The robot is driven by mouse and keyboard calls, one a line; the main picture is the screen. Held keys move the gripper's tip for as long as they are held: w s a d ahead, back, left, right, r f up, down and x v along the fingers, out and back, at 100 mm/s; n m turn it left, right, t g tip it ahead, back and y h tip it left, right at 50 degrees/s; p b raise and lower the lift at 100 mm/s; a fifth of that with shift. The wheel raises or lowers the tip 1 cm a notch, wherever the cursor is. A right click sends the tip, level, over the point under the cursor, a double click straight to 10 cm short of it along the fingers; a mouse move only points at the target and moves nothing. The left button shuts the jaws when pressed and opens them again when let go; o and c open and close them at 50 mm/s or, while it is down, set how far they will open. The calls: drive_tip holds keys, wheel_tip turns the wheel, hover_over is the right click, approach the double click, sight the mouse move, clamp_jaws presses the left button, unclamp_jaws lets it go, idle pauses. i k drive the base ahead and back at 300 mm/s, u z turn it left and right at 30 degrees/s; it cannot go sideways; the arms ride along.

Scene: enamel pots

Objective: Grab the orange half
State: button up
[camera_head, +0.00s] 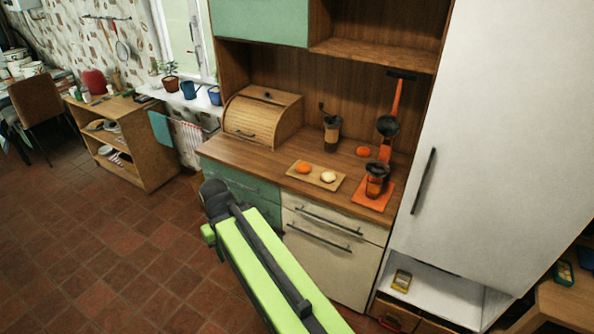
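A small wooden board (316,178) lies on the counter near its front edge. On it are a round orange piece (303,168) at the left and a pale, cream-topped piece (328,177) at the right. The pale one looks like a cut face turned up, but it is too small to be sure which is the orange half. Another orange fruit (363,151) lies on the counter behind the board. My lime-green and dark arm reaches up from the bottom edge, its dark end in front of the green drawers. No gripper fingers show.
An orange juice press (385,140) stands on an orange base right of the board. A grinder (331,132) and a wooden bread box (262,116) stand behind and left. A tall white cabinet (505,130) bounds the right. Open tiled floor (110,260) lies left.

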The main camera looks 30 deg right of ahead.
sight(303, 168)
drive_tip(key=u, duration=0.15)
drive_tip(key=i, duration=1.25)
drive_tip(key=u, duration=0.15)
